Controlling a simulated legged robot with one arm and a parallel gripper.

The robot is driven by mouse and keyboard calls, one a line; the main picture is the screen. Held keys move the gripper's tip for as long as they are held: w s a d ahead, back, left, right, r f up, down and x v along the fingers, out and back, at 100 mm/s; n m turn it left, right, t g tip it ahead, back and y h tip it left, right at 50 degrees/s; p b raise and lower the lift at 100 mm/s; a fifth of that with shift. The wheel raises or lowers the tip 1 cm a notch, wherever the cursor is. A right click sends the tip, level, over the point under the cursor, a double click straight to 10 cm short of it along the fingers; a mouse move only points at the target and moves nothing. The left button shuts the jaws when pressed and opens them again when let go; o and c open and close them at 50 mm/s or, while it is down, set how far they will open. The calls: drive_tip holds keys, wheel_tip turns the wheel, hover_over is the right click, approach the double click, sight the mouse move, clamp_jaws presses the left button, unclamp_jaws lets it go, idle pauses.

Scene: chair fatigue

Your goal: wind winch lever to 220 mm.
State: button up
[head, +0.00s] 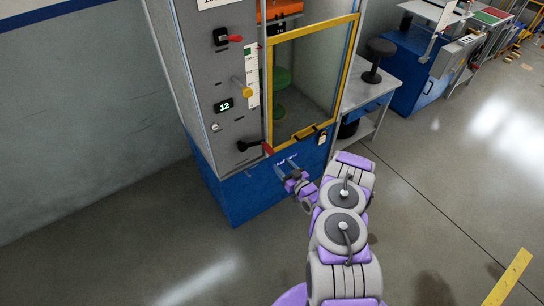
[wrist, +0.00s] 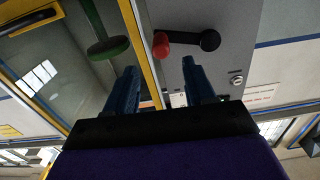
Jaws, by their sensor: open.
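The lever, with a black arm (head: 250,144) and a red handle (head: 267,149), is low on the grey panel of the test cabinet, left of the yellow-framed door. In the wrist view its red handle (wrist: 161,45) and black arm (wrist: 195,40) lie just beyond the fingertips. My gripper (head: 283,164) is open and empty. It is close to the red handle, which shows between the lines of its two blue fingers (wrist: 160,66) in the wrist view. I cannot tell whether a finger touches it. A scale strip (head: 252,75) is higher on the panel; its reading is too small to read.
A display (head: 224,105) reads 12. A yellow knob (head: 246,92) and another red-tipped control (head: 235,38) stick out above. The yellow-framed door (head: 307,85) is shut, with a green stool (head: 281,79) behind it. A keylock (wrist: 236,80) sits near the lever. Floor in front is clear.

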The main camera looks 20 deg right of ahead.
sight(272, 154)
drive_tip(key=b+x, duration=0.2)
drive_tip(key=x, duration=0.6)
drive_tip(key=shift+w+a, duration=0.15)
drive_tip(key=shift+w, duration=0.05)
drive_tip(key=shift+c, duration=0.3)
clamp_jaws()
